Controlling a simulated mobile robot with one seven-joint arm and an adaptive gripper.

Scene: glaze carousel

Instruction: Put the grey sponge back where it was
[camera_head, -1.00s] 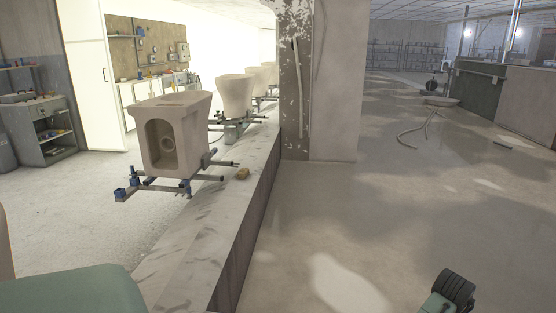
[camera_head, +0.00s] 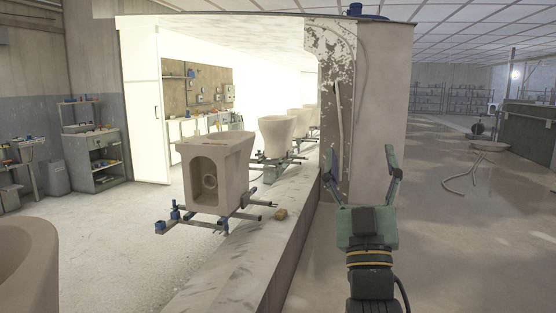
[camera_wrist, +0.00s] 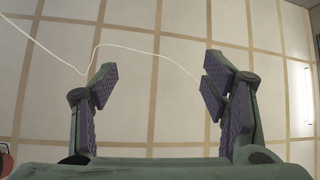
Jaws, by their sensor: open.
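My gripper (camera_head: 360,168) stands upright in the head view, right of the ledge and in front of the pillar. Its green fingers are spread wide and nothing is between them. The wrist view also shows the open, empty fingers (camera_wrist: 157,88) against a tiled ceiling. I see no clearly grey sponge. A small tan block (camera_head: 280,214), perhaps a sponge, lies on the pale ledge (camera_head: 232,268), beside the rails under the nearest toilet-shaped casting (camera_head: 232,181). It is too small to identify surely. My gripper is apart from it.
More castings (camera_head: 276,134) stand in a row on stands along the ledge. A pillar (camera_head: 378,120) rises behind my gripper. A rounded pale piece (camera_head: 28,262) is at the lower left. The floor (camera_head: 460,250) at right is open, with a hose (camera_head: 462,182) farther off.

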